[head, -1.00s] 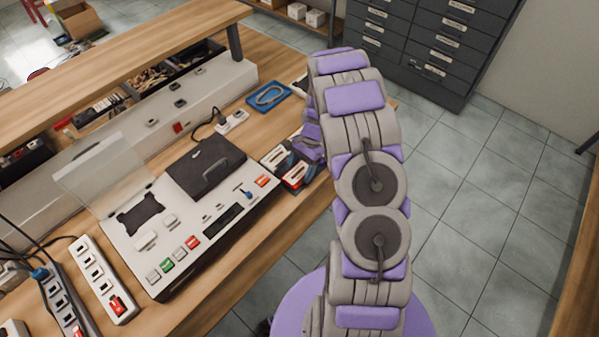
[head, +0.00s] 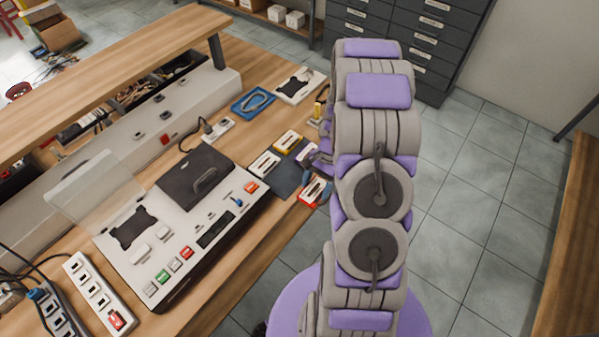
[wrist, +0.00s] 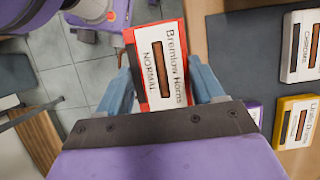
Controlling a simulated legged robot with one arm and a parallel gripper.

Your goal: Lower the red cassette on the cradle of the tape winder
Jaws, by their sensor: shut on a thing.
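The red cassette (head: 314,192) with a white label is held off the right edge of the bench. In the wrist view the red cassette (wrist: 160,65) sits between the two blue fingers of my gripper (wrist: 163,85), which is shut on it. A white machine (head: 215,210) with a raised clear lid, coloured buttons and a black recessed cradle (head: 131,228) stands on the bench, left of the cassette. A smaller white unit (head: 310,90) with a similar black cradle lies at the back. I cannot tell by label which is the tape winder. The arm partly hides my gripper.
A dark mat (head: 284,180) carries a white cassette (head: 263,166), a yellow cassette (head: 288,141) and a partly hidden purple one (head: 307,153). A blue tray (head: 254,101) lies behind. A power strip (head: 100,290) is front left. Open floor lies right of the bench.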

